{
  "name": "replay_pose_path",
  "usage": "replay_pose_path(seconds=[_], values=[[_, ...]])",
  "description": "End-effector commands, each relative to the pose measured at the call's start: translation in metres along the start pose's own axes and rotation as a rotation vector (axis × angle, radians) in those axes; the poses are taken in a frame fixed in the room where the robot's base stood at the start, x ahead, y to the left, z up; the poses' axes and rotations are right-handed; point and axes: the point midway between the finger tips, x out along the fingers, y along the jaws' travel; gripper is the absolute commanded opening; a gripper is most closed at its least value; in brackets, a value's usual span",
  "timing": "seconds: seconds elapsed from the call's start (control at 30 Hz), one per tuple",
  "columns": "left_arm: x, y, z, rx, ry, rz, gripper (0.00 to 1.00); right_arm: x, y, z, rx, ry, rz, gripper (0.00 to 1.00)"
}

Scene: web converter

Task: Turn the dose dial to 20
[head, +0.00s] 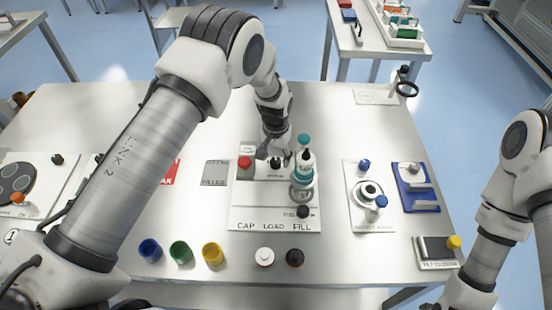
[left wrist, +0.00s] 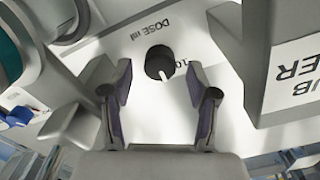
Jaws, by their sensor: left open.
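The dose dial is a small round black knob (left wrist: 158,61) with a white pointer line, on a pale panel lettered "DOSE ml" in the left wrist view. Its pointer aims toward the lower right in that view, and a "10" mark shows beside the dial; a 20 mark is not readable. In the head view the dial (head: 275,162) is on the cap-load-fill station, just below my left gripper (head: 275,154). In the left wrist view my left gripper (left wrist: 160,100) is open and empty, its pads apart, with the dial ahead between them. My right gripper is outside the view.
The cap-load-fill station (head: 247,212) carries a red button (head: 244,162) left of the dial and a teal-topped bottle (head: 303,165) close on its right. Blue, green and yellow cups (head: 213,254) stand at the table's front. The table's back left is clear.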

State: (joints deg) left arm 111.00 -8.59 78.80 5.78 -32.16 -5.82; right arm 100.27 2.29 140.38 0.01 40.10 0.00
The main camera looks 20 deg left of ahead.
Motion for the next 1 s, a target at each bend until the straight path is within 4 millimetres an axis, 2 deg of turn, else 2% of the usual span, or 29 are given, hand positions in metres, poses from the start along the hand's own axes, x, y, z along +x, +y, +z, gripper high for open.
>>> replay_pose_path(seconds=[0.3, 0.43, 0.57, 1.0], values=[[-0.078, 0.000, -0.001, 0.001, 0.003, -0.001, 0.59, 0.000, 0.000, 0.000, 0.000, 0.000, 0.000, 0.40], [-0.099, 0.000, -0.001, 0.001, 0.001, 0.000, 0.59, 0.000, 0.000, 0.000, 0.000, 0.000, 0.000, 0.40], [-0.105, 0.000, -0.001, 0.001, -0.001, 0.000, 0.59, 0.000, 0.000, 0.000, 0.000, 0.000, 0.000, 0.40], [-0.108, 0.000, -0.001, 0.001, -0.001, 0.000, 0.59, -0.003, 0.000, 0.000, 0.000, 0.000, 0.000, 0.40]])
